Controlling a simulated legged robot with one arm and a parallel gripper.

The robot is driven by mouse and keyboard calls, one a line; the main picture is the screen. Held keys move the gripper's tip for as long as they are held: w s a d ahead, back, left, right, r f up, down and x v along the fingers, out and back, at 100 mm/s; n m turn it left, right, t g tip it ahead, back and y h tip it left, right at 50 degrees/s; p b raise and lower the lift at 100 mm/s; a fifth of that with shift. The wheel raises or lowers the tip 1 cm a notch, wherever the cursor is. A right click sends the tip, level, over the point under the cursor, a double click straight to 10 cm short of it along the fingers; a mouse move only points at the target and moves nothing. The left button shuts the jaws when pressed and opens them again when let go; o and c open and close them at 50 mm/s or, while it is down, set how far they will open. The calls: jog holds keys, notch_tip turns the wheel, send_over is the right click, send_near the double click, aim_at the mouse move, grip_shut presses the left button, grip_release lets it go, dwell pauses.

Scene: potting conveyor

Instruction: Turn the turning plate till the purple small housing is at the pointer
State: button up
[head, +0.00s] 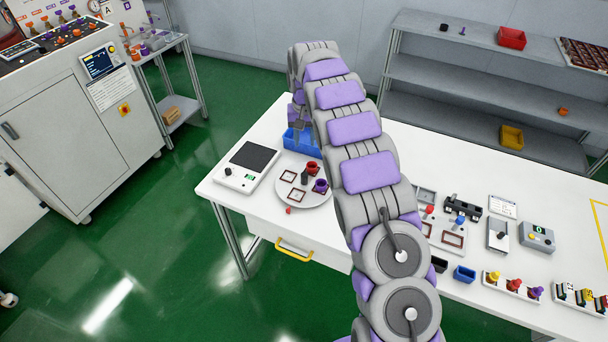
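The turning plate (316,202) is a round light-grey disc on the white table, left of my arm. The purple small housing (321,186) stands on its right side, close to my arm. A red housing (312,167) stands at the plate's back, and two brown-framed square places lie at its left and front. A dark knob or post (304,177) rises near the middle. A small red mark (289,211), possibly the pointer, sits at the plate's front-left edge. My gripper (299,128) hangs behind my arm near a blue bin, small and partly hidden; its fingers are unclear.
The blue bin (302,145) stands behind the plate, and a white device with a dark top (247,167) stands left of it. Right of my arm are fixtures, a grey switch box (498,235) and racks of coloured parts (512,286). Grey shelves (480,110) stand behind.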

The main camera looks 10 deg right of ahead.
aim_at(304, 174)
notch_tip(304, 174, down, 17)
jog(key=b, duration=0.3)
jog(key=shift+w+f, duration=0.1)
jog(key=shift+f, duration=0.1)
grip_shut()
dwell(0.5)
